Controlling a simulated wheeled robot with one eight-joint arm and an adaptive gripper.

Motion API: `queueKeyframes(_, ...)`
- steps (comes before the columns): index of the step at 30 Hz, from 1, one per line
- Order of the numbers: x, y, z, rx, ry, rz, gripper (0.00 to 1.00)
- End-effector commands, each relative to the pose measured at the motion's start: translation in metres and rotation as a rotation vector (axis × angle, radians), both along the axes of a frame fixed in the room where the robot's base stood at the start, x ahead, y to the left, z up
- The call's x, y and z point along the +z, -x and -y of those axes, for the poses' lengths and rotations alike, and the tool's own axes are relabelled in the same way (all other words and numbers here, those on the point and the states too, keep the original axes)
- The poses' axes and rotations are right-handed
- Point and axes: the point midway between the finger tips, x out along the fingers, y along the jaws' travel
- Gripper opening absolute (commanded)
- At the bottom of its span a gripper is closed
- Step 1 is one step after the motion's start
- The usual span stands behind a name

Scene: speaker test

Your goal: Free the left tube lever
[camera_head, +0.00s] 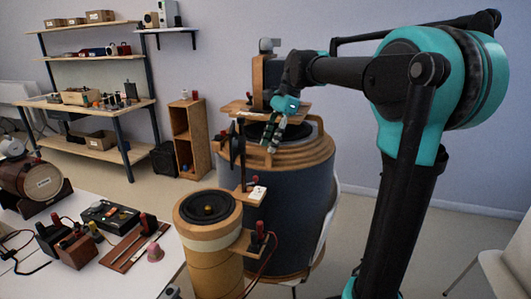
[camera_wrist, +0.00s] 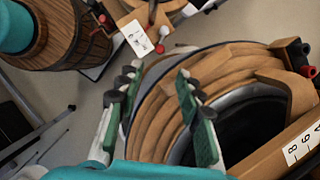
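My gripper (camera_head: 272,143) hangs over the wooden top of a large dark drum-shaped tube (camera_head: 275,200). In the wrist view its green-padded fingers (camera_wrist: 158,75) are apart with nothing held between them. Beyond the fingertips is a wooden bracket with a white marked plate (camera_wrist: 137,38) and small red and white knobs (camera_wrist: 160,46). In the head view a white block with a red part (camera_head: 257,193) sits on a small bracket at the drum's front. A thin black upright part (camera_head: 238,140) stands left of the gripper. I cannot tell which part is the left tube lever.
A smaller tube with a speaker cone (camera_head: 208,206) stands in front, with a terminal bracket (camera_head: 256,240) on its right. A white table (camera_head: 95,198) with devices is at left. Wooden shelves (camera_head: 95,102) stand behind. A white chair (camera_head: 505,268) is at right.

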Motion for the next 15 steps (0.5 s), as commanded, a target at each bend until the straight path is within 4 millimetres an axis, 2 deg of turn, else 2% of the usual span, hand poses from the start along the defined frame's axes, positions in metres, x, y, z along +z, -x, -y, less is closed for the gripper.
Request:
queueKeyframes(5,0.005,-0.001,0.002,0.266,-0.043,0.102,0.36)
queueKeyframes(15,0.018,-0.004,0.007,1.010,-0.162,0.386,0.36)
